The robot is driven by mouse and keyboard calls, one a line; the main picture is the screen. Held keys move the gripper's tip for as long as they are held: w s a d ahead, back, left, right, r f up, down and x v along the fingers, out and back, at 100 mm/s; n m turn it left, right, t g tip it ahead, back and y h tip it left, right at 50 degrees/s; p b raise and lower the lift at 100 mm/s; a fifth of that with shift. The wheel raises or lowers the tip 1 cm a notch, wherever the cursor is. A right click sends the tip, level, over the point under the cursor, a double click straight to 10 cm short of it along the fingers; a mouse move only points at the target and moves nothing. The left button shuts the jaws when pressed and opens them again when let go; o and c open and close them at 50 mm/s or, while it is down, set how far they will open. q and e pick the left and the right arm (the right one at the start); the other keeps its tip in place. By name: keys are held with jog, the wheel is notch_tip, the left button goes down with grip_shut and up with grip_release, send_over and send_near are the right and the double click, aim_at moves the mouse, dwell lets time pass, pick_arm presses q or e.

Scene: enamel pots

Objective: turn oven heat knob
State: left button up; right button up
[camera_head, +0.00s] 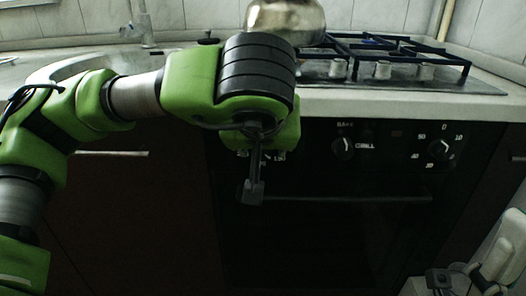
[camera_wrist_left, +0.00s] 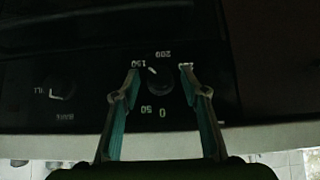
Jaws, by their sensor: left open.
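The oven heat knob (camera_wrist_left: 158,83) is a dark round knob on the black front panel. In the upside-down left wrist view it has a pale pointer mark and numbers such as 0, 50, 150 and 200 around it. My left gripper (camera_wrist_left: 160,68) is open, with one finger on each side of the knob; I cannot tell whether they touch it. In the head view my left gripper (camera_head: 253,192) hangs in front of the panel's left part and hides that knob.
A middle knob (camera_head: 343,148) and a right knob (camera_head: 439,149) sit on the same panel. The oven handle (camera_head: 350,198) runs below them. Above are the counter edge (camera_head: 400,104), a gas hob with black grates and small knobs (camera_head: 382,70), and a metal pot (camera_head: 287,20).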

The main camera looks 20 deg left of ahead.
pick_arm(q)
jog(key=shift+c, duration=0.4)
jog(key=c, duration=1)
